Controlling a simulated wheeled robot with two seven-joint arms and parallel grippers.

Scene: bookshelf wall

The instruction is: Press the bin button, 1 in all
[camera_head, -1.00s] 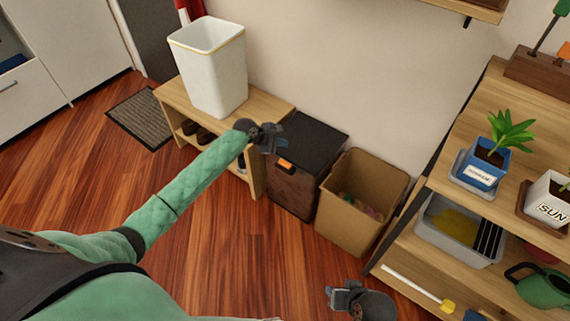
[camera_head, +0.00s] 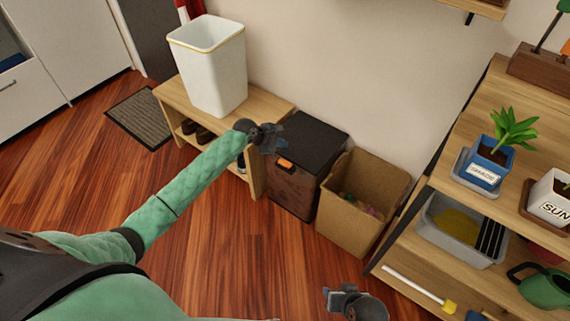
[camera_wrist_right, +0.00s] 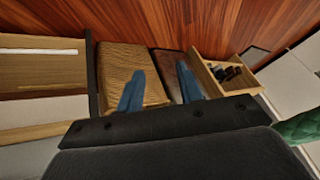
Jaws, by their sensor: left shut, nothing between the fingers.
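The bin (camera_head: 318,138) is a dark box with a black lid, standing on the floor between the wooden bench and a cardboard box. Its orange button (camera_head: 285,163) shows on the upper front edge. My left gripper (camera_head: 278,141) is shut and empty, just above and left of the button in the head view; I cannot tell whether it touches the bin. My right gripper (camera_head: 328,294) is low in the head view, away from the bin. In the right wrist view its two blue fingers (camera_wrist_right: 160,90) stand apart with nothing between them.
The open cardboard box (camera_head: 346,222) stands right of the bin. A wooden bench (camera_head: 270,108) with a white basket (camera_head: 212,75) and shoes is on the left. A plant shelf (camera_head: 425,195) stands on the right. The floor (camera_head: 235,255) in front is clear.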

